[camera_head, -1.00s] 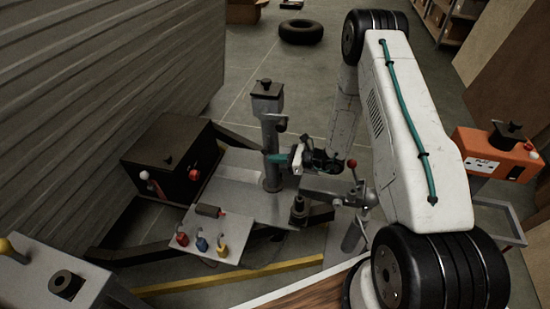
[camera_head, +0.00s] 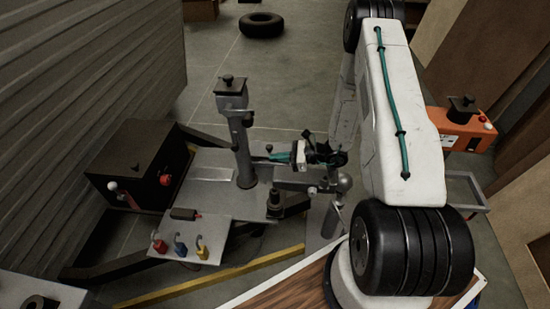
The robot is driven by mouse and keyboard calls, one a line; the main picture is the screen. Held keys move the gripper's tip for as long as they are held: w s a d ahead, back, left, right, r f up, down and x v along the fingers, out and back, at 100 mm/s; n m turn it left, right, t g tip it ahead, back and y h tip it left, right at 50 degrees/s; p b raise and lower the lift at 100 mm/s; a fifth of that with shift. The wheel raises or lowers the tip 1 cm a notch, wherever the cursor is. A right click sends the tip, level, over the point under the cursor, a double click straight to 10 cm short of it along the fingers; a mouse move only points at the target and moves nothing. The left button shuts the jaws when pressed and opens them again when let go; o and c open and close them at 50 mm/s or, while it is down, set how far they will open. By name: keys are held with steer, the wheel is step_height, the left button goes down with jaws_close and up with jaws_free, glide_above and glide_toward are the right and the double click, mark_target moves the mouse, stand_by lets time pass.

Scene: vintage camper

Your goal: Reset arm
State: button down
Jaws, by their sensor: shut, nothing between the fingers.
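My gripper (camera_head: 279,156) is small in the head view, at the end of my white arm. It points left, toward the grey upright post (camera_head: 240,135) on the trailer hitch plate (camera_head: 207,188). The fingers look shut and I see nothing held in them. The fingertips appear close to the post; I cannot tell whether they touch it. My arm covers the floor and wall behind it.
A black box (camera_head: 138,160) stands left of the post. Red, blue and yellow locks (camera_head: 180,247) sit on the front plate. An orange case (camera_head: 461,126) rests on a cart at right. A tire (camera_head: 262,24) lies on open floor behind.

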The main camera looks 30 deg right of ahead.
stand_by(0.3)
steer(key=s+a+r+n+g+h, duration=0.2)
steer(key=s+r+n+h, duration=0.2)
steer(key=s+r+n, duration=0.4)
steer(key=s+a+r+n+g+h, duration=0.3)
steer(key=s+r+n, duration=0.5)
steer(key=s+r, duration=0.5)
steer(key=s+a+r+n+g+h, duration=0.2)
steer(key=s+r+n+h, duration=0.3)
steer(key=r, duration=1.4)
steer(key=s+a+n, duration=0.1)
steer(key=s+n, duration=0.3)
steer(key=s, duration=0.1)
steer(key=shift+s+a+r+g, duration=0.2)
steer(key=shift+r+g, duration=0.1)
